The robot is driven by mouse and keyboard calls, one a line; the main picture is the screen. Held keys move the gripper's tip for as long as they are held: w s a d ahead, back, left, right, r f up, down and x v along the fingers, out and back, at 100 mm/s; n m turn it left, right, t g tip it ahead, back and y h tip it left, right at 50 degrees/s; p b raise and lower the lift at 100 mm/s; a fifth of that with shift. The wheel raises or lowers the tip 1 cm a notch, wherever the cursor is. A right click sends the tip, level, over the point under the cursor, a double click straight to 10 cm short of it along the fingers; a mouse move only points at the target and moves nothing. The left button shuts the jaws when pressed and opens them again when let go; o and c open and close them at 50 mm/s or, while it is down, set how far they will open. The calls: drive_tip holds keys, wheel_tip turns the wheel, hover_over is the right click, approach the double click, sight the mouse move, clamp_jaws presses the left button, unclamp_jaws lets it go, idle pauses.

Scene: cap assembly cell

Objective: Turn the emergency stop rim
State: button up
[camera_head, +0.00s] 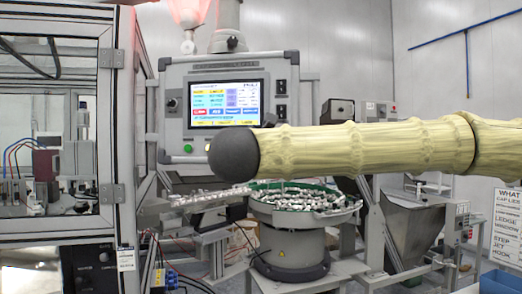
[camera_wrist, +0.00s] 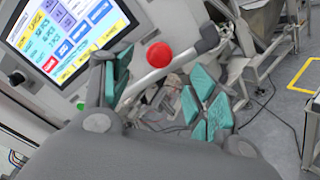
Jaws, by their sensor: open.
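The emergency stop (camera_wrist: 159,54) is a round red knob on the control panel (camera_wrist: 150,22). It shows in the wrist view, above centre, in the gap between my fingers and beyond their tips. My gripper (camera_wrist: 160,82) is open, with teal pads on either side of that gap and nothing between them. A clear space seems to lie between the pads and the knob, but I cannot judge its depth. In the head view the control panel (camera_head: 171,80) stands behind my arm. The emergency stop and my fingers do not show there; my arm covers the panel's lower right.
The panel's lit screen (camera_head: 225,103) is left of my arm, with a green button (camera_head: 188,148) below it. A bowl feeder (camera_head: 290,225) full of small parts stands below my arm. A framed glass enclosure (camera_head: 112,130) fills the left side. A hopper (camera_head: 408,225) stands at right.

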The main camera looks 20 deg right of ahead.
drive_tip(key=shift+v, duration=2.5)
drive_tip(key=shift+f, duration=0.1)
